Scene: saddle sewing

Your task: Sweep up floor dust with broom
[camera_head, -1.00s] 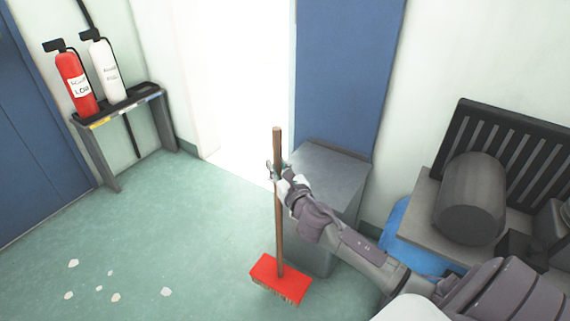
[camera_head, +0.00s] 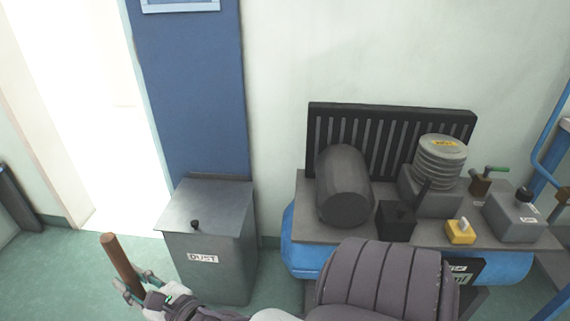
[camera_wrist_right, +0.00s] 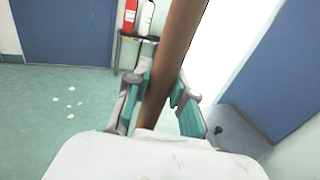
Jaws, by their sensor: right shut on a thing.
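My right gripper (camera_head: 137,284) is shut on the brown wooden handle of the broom (camera_head: 121,262) at the lower left of the head view. In the right wrist view the broom handle (camera_wrist_right: 174,62) runs up between the two fingers of the right gripper (camera_wrist_right: 160,104). The red broom head is out of view now. Pale bits of floor dust (camera_wrist_right: 70,102) lie on the green floor at the left of the right wrist view. My left gripper is not in view.
A grey metal bin labelled DUST (camera_head: 212,245) stands right of the broom, its lid closed. A blue compressor with a grey top (camera_head: 300,225) stands further right. A bright doorway (camera_head: 95,110) is at left. Open floor (camera_wrist_right: 50,130) surrounds the dust.

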